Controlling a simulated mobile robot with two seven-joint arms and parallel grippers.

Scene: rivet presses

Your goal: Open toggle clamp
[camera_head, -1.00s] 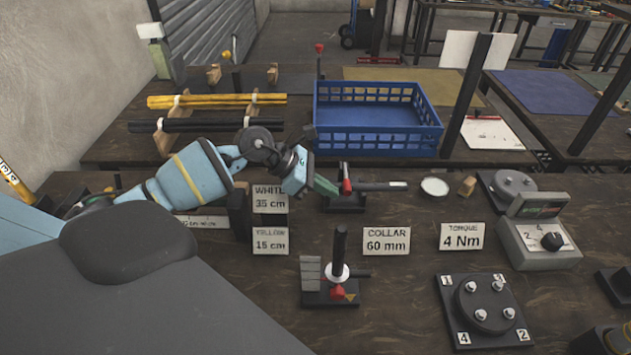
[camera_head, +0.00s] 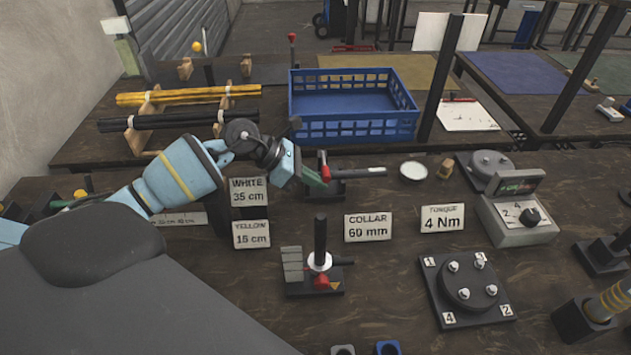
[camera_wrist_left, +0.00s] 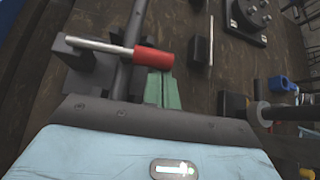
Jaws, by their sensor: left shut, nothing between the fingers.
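The toggle clamp (camera_head: 350,186) stands on the table in front of the blue crate, with a dark base, a red-tipped handle and a dark bar with a pale end reaching right. In the left wrist view its red grip (camera_wrist_left: 153,60) sits on a thin metal rod that leads to a dark block. My left gripper (camera_head: 313,179) comes in from the left, beside the red grip. Its green fingers (camera_wrist_left: 161,88) are shut and empty, directly by the grip's underside in that view; I cannot tell whether they touch it. My right gripper is not in view.
A blue crate (camera_head: 352,130) stands just behind the clamp. A second fixture with an upright post (camera_head: 320,238) stands in front. Label cards (camera_head: 368,227), a torque box (camera_head: 517,215) and a bolt plate (camera_head: 466,290) are to the right. A round white disc (camera_head: 413,171) lies right of the clamp.

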